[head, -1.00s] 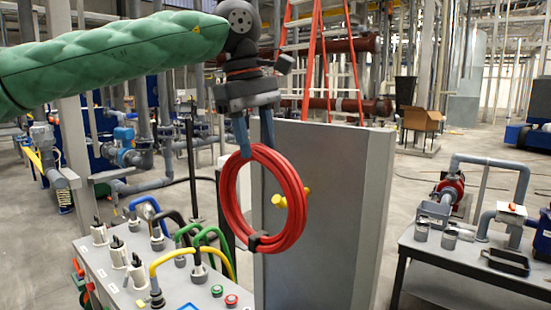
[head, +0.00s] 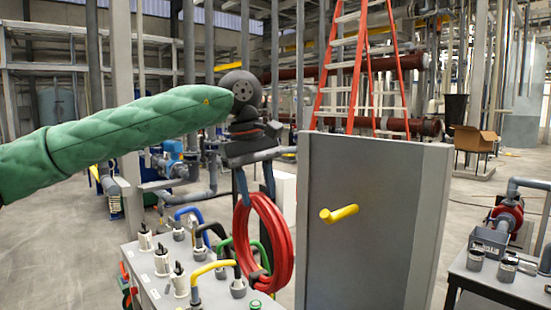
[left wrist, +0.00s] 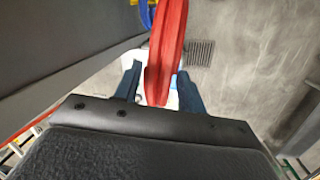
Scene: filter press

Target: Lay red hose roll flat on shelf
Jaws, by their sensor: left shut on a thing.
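The red hose roll (head: 279,235) hangs upright from my left gripper (head: 256,196), to the left of the grey cabinet. A dark strap shows low on the roll. The left gripper points down and is shut on the roll's top edge. In the left wrist view the red hose (left wrist: 168,50) lies between the two blue fingers of the gripper (left wrist: 158,88). My right gripper is not in view. I cannot make out which surface is the shelf.
A grey cabinet (head: 362,225) with a yellow handle (head: 339,213) stands just right of the roll. A panel with sockets and coloured cables (head: 160,285) is below left. A table (head: 500,287) with cups is at right. An orange ladder (head: 325,60) stands behind.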

